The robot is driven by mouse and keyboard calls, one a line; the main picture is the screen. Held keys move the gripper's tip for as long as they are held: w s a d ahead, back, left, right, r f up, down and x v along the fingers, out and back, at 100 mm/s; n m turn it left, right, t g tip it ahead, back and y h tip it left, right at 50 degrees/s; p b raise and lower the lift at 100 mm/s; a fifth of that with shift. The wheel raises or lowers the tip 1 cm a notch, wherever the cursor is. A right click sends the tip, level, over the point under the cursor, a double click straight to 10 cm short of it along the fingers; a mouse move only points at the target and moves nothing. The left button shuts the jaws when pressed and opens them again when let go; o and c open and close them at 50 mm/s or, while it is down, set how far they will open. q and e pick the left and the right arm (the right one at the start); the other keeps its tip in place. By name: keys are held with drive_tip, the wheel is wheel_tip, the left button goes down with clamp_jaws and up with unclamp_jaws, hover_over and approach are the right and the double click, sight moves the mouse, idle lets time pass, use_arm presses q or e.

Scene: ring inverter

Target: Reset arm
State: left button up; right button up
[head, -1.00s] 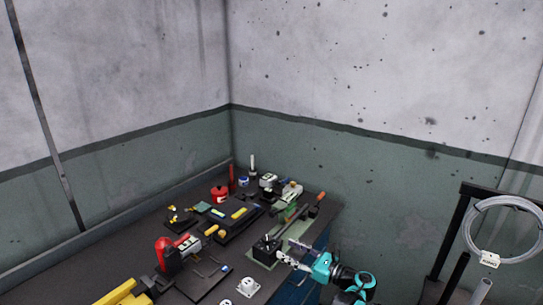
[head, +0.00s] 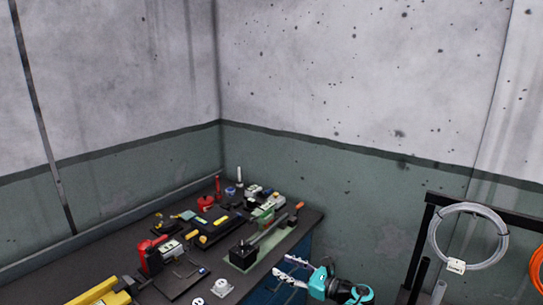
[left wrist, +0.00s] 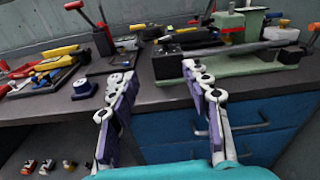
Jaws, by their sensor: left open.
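My left gripper (head: 290,270) is at the bench's right end in the head view, its white fingers apart and its teal body to the right. In the left wrist view the gripper (left wrist: 155,75) is open with nothing between its fingers. It is in front of the bench edge, apart from the tools. A press-like fixture with a black block (head: 242,253) and a long bar ending in an orange tip (head: 300,205) stands on a green base (head: 262,248) nearby. The green base also shows in the left wrist view (left wrist: 225,68). My right gripper is not in view.
The dark bench (head: 95,255) carries a red tool (head: 150,250), a white round part (head: 222,288) and several other tools. Blue drawers (left wrist: 190,130) are under its front edge. A rack with a grey cable coil (head: 455,240) stands at the right. The wall is behind.

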use_arm(q)
drive_tip(key=s+a+r+n+g+h, duration=0.25)
drive_tip(key=s+a+n, duration=0.3)
drive_tip(key=a, duration=0.45)
drive_tip(key=s+a+r+n+g+h, duration=0.2)
drive_tip(key=s+a+r+n+h, duration=0.3)
drive_tip(key=a, duration=0.5)
drive_tip(key=s+a+f+n+h, duration=0.1)
drive_tip(key=s+f+n+h, duration=0.2)
drive_tip(key=s+n, duration=0.4)
drive_tip(key=s+a+f+n+t+h, duration=0.1)
drive_tip(key=s+f+n+h, duration=0.2)
drive_tip(key=s, duration=1.4)
drive_tip(key=f+n, duration=0.1)
drive_tip(key=n, duration=0.3)
drive_tip(key=shift+a+f, duration=0.15)
drive_tip(key=shift+f, duration=0.15)
